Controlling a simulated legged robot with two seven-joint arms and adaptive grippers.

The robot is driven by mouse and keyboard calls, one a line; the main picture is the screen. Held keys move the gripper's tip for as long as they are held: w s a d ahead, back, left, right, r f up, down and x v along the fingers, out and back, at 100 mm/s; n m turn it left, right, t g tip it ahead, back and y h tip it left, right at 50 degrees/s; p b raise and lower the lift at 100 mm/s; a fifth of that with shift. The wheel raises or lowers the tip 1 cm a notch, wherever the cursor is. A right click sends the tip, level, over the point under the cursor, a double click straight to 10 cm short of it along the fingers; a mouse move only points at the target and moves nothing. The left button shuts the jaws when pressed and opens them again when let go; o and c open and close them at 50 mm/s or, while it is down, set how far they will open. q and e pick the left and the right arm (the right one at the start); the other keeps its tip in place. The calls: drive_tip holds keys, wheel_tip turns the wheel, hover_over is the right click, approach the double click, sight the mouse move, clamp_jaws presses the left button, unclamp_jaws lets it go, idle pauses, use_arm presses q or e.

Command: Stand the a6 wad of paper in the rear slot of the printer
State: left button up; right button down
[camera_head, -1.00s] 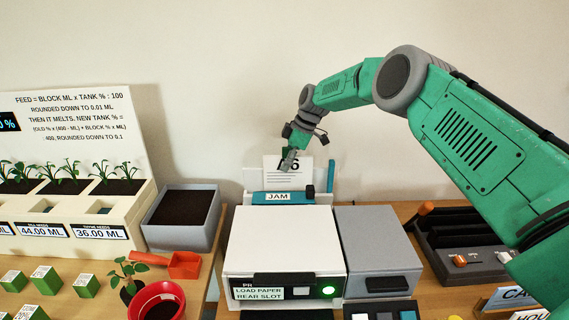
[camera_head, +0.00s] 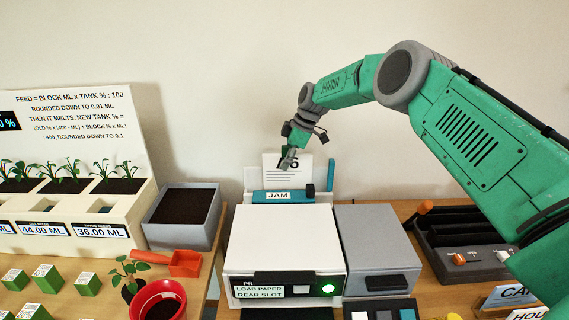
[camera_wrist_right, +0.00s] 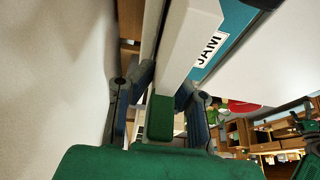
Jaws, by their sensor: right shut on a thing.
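The A6 wad of paper (camera_head: 279,176) stands upright at the back of the printer (camera_head: 285,245), behind the teal strip marked JAM (camera_head: 277,196). Its lower part is hidden behind that strip. My right gripper (camera_head: 289,160) is shut on the top of the wad and covers part of its A6 mark. In the right wrist view my right gripper's fingers (camera_wrist_right: 160,95) lie either side of the white wad, close to the JAM strip (camera_wrist_right: 208,48). The printer's front label reads LOAD PAPER REAR SLOT, and a green light shows beside it.
A grey box (camera_head: 376,250) stands right of the printer. A dark soil bin (camera_head: 183,208), an orange scoop (camera_head: 180,264) and a red pot (camera_head: 157,299) are at the left. A wall is close behind the printer.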

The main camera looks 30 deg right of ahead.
sight(285, 146)
idle(0.3)
drive_tip(key=shift+f, duration=0.25)
drive_tip(key=shift+h, duration=0.5)
drive_tip(key=c, duration=1)
unclamp_jaws()
drive_tip(key=shift+r, duration=0.1)
drive_tip(key=shift+r+p, duration=2.8)
drive_tip(key=shift+r, duration=1.15)
